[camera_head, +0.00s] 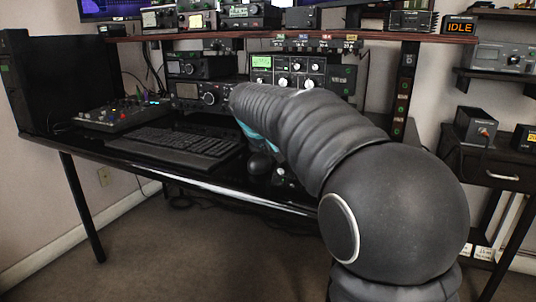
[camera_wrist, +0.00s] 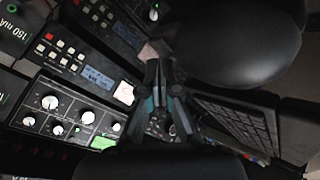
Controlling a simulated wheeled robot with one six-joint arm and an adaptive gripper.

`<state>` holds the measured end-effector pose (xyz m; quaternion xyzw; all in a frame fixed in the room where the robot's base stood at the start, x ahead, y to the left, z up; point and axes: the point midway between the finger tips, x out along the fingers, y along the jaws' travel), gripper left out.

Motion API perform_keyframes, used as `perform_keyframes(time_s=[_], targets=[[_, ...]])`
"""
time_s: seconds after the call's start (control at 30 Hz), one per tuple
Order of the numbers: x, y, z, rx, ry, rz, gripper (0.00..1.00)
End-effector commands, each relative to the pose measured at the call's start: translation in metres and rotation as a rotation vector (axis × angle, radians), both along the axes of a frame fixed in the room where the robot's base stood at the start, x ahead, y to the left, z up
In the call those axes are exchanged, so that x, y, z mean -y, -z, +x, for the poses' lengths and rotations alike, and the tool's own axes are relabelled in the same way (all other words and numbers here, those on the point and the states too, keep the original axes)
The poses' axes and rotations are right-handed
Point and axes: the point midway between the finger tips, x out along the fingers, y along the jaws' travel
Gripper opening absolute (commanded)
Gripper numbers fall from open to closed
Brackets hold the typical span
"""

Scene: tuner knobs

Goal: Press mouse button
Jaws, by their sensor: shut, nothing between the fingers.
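A dark rounded shape that looks like the mouse (camera_head: 260,165) sits on the black desk just right of the keyboard (camera_head: 178,143) in the head view. My arm crosses above and behind it, and hides most of my gripper there; only a teal patch of my arm shows. In the wrist view my gripper (camera_wrist: 163,92) has its fingers together with nothing between them. I cannot make out the mouse in the wrist view, nor whether the gripper touches it. The keyboard (camera_wrist: 235,120) shows to the right of the fingers there.
Radio units (camera_head: 300,75) with knobs stand along the back of the desk (camera_head: 200,180) under a wooden shelf. Their panel (camera_wrist: 70,110) fills the left of the wrist view. A mixer (camera_head: 122,113) lies left of the keyboard. The floor in front is clear.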

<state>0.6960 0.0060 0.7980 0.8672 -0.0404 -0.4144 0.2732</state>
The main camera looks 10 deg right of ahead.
Motion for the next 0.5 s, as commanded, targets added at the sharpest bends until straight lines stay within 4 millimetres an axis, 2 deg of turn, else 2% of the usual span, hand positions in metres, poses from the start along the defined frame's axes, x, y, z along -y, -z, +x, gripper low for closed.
perform_keyframes(time_s=[0.27, 0.5], targets=[[0.000, -0.001, 0.000, 0.000, 0.000, 0.000, 0.00], [0.000, -0.012, 0.000, 0.000, 0.000, 0.000, 0.00]])
